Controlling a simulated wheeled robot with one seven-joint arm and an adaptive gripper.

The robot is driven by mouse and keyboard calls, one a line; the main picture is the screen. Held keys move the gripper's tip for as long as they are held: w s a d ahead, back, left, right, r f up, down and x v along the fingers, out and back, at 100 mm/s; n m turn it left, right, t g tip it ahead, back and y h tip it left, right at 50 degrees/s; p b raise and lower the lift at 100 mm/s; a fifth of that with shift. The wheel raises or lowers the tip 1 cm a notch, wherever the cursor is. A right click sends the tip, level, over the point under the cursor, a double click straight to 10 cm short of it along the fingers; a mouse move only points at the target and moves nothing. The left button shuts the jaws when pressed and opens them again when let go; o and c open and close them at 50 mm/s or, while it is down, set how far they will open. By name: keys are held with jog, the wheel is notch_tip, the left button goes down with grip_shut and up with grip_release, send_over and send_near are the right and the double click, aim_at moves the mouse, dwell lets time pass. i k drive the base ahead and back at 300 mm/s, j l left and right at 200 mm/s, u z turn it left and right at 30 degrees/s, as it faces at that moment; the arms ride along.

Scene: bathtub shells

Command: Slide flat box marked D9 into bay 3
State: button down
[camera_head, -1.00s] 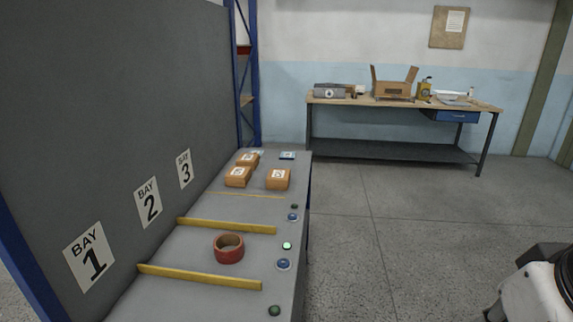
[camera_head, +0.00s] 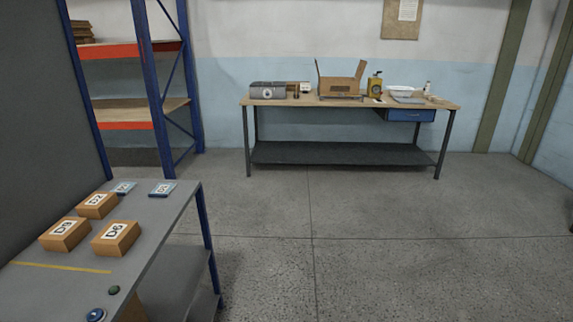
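Three brown boxes lie at the far end of the grey table (camera_head: 160,235). The left box (camera_head: 47,242) has a white label that looks like D3 or D9. The back box (camera_head: 84,212) looks marked D2. The right box (camera_head: 100,247) looks marked D6. The characters are small, so I cannot tell for sure which is D9. A thin yellow line (camera_head: 60,267) crosses the table just in front of the boxes. The bay signs and yellow divider bars are out of view now. My gripper is not in view.
Two flat blue-grey packets, one at left (camera_head: 123,188) and one at right (camera_head: 162,189), lie behind the boxes. A blue button (camera_head: 95,315) and a green one (camera_head: 114,290) sit by the table edge. A workbench (camera_head: 350,103) stands at the back wall. The floor (camera_head: 400,240) is clear.

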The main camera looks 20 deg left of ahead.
aim_at(66, 235)
jog(key=i+u, duration=0.15)
jog(key=i, duration=0.45)
jog(key=i+l+u, duration=0.15)
jog(key=i, duration=0.45)
jog(key=i+l+u, duration=0.15)
jog(key=i, duration=0.45)
jog(key=i+u, duration=0.3)
jog(key=u, duration=0.2)
jog(key=i+u, duration=0.3)
jog(key=u, duration=0.15)
jog(key=i+l+u, duration=0.15)
jog(key=i+u, duration=0.15)
jog(key=u, duration=0.2)
jog(key=i+u, duration=0.2)
jog(key=u, duration=0.2)
jog(key=i+u, duration=0.25)
jog(key=u, duration=0.15)
jog(key=i+l+u, duration=0.2)
jog(key=u, duration=0.2)
jog(key=i+l+u, duration=0.15)
jog(key=u, duration=0.25)
